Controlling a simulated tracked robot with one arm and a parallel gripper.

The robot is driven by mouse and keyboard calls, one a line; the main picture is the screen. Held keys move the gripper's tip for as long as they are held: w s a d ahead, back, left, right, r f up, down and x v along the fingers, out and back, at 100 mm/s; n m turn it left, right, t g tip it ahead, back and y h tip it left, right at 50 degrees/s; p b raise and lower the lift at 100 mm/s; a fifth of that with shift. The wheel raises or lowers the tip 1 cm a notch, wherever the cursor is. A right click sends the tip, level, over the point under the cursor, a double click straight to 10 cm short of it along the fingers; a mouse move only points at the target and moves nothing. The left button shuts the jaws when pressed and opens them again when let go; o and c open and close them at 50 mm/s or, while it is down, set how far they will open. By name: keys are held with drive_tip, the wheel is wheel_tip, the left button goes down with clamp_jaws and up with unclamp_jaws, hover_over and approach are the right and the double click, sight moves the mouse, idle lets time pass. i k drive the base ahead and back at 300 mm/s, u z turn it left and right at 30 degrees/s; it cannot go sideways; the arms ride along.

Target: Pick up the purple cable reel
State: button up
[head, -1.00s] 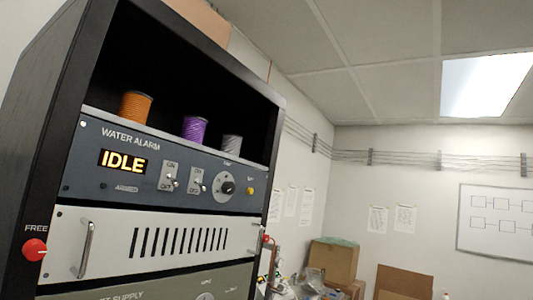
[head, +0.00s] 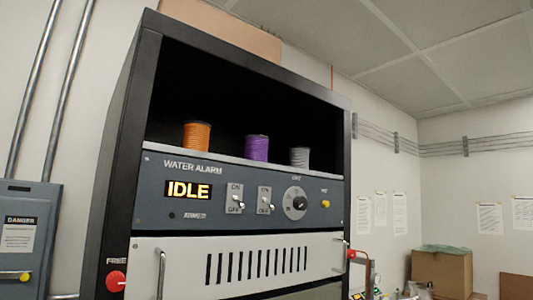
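The purple cable reel (head: 257,148) stands upright on the open shelf at the top of a black rack (head: 122,150). It is in the middle of a row, with an orange reel (head: 197,137) to its left and a grey reel (head: 299,157) to its right. The reels stand apart from each other, above the blue-grey water alarm panel (head: 215,205), whose display reads IDLE. The lower edge of the purple reel is partly hidden by the shelf lip. My gripper is not in view.
The rack's side walls and top frame the dark shelf opening. A red knob (head: 116,281) and a metal handle (head: 160,275) stick out at the lower left. A grey danger box (head: 28,238) is on the left wall. Cardboard boxes (head: 441,272) stand at the lower right.

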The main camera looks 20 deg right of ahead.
sight(255, 145)
drive_tip(key=i, duration=0.9)
